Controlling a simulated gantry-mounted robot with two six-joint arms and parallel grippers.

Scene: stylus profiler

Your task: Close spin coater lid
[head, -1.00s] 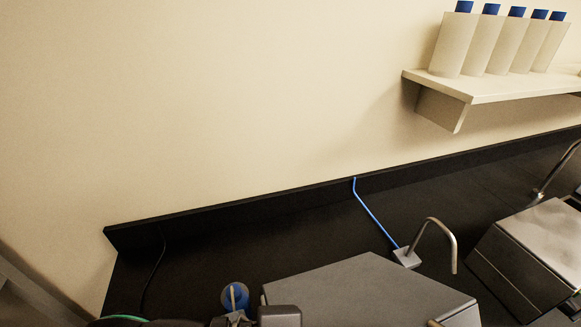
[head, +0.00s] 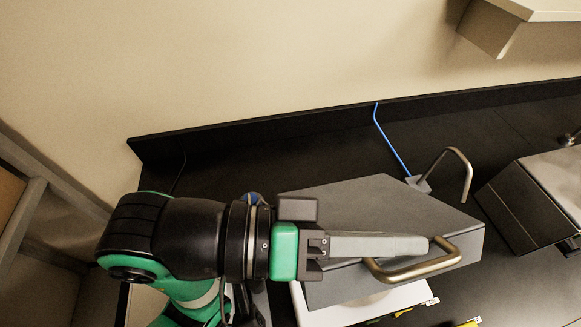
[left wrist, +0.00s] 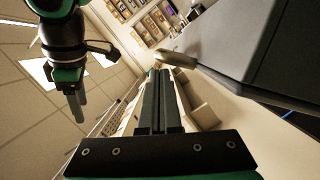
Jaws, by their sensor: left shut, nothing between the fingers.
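The spin coater's grey lid (head: 370,200) is in the middle of the head view, with a white body (head: 350,312) partly showing below it. A bronze handle (head: 415,272) is on the lid's front. The lid looks raised over the body, but the arm hides much of the gap. My left gripper (head: 428,245) is shut and empty, its fingers lying across the lid's front beside the handle. I cannot tell whether they touch. The left wrist view shows the shut fingers (left wrist: 158,75) and the grey lid (left wrist: 260,45) to their right. My right gripper (left wrist: 78,108) hangs at the left there.
A second grey box-shaped device (head: 545,195) stands at the right on the black bench. A bent metal tube (head: 465,165) rises behind the lid, near a blue cable (head: 392,140). A shelf (head: 490,30) is at the upper right. The bench's back left is mostly clear.

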